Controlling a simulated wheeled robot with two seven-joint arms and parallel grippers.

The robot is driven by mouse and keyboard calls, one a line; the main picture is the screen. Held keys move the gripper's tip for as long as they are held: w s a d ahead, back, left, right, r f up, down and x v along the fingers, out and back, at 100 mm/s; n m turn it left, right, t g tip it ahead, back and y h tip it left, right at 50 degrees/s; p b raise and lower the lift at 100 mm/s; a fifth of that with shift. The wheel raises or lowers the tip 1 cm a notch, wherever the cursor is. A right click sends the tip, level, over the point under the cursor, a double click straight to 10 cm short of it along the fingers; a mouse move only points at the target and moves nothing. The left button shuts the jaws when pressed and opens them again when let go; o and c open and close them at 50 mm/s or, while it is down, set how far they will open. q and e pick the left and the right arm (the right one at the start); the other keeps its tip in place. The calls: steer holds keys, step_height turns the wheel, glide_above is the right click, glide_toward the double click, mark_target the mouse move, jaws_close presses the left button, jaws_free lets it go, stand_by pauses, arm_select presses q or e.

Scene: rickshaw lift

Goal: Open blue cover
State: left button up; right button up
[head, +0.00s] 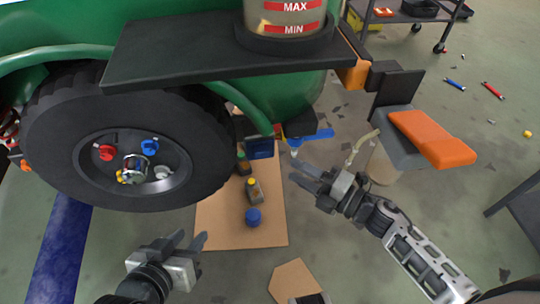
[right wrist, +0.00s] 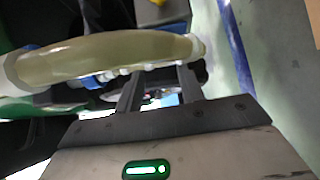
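A dark blue square piece (head: 259,147) hangs below the green body beside the wheel. A blue lever-like part (head: 318,134) sits to its right; I cannot tell which of them is the cover. My right gripper (head: 298,172) is below and apart from the lever, its fingers parted and empty. In the right wrist view its two fingers (right wrist: 158,85) show a gap, with a pale yellowish tube (right wrist: 100,55) across the view beyond them. My left gripper (head: 188,240) is open and empty, low in front of the wheel.
The black wheel (head: 48,135) carries red (head: 106,152) and blue (head: 149,147) caps. Small bottles and a blue-topped jar (head: 253,217) stand on cardboard (head: 220,220). An orange-topped block (head: 432,138) is at right. Tools lie scattered on the open floor, far right.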

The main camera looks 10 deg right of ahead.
mark_target(266, 154)
steer(key=x, duration=0.8)
steer(key=shift+w+a+b, duration=0.15)
steer(key=shift+b, duration=0.15)
steer(key=shift+f, duration=0.1)
jaws_close()
